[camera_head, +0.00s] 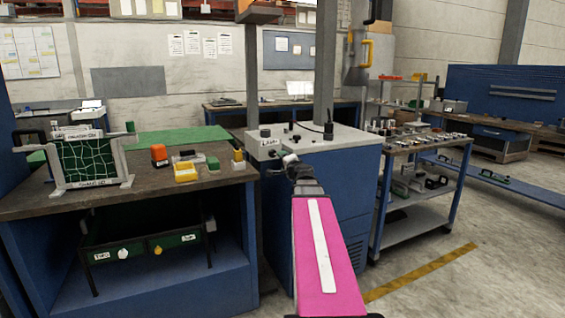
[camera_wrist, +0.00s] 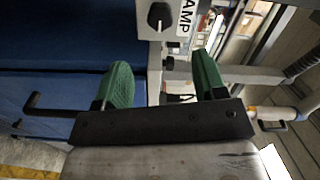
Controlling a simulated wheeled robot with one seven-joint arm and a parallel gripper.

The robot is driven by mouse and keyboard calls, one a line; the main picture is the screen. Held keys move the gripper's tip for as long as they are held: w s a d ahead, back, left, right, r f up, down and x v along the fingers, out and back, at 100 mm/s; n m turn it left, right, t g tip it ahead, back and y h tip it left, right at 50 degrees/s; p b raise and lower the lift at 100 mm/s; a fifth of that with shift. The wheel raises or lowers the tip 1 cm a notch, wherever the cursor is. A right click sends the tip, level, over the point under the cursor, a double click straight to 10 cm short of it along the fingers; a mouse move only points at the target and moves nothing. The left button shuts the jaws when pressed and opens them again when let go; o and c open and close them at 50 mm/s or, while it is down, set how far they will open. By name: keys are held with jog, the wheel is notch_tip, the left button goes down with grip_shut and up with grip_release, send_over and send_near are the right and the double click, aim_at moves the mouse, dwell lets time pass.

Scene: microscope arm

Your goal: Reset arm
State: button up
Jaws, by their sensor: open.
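My gripper (camera_wrist: 163,76) is open in the wrist view, its two green fingers apart with nothing held between them. I cannot clearly make out a microscope arm in either view.
A cart (camera_head: 425,145) with many small parts stands right of the cabinet. Grey posts rise behind the cabinet top. Floor at right front is clear.

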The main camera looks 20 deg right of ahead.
jog(key=s+a+f+n+g+y, duration=0.2)
jog(key=a+f+n+g, duration=0.2)
jog(key=a+f, duration=0.55)
jog(key=s+a+f+n+g+y, duration=0.25)
jog(key=a+f+n+g, duration=0.2)
jog(key=a+f, duration=0.45)
jog(key=s+a+f+n+g+h, duration=0.2)
jog(key=s+f+n+g, duration=0.1)
jog(key=s+f, duration=0.6)
jog(key=s+a+f+n+g+h, duration=0.3)
jog(key=s+f+g, duration=0.3)
jog(key=s+f, duration=0.2)
jog(key=shift+s+a+f, duration=0.3)
jog(key=shift+s+f, duration=0.05)
jog(key=shift+f, duration=0.25)
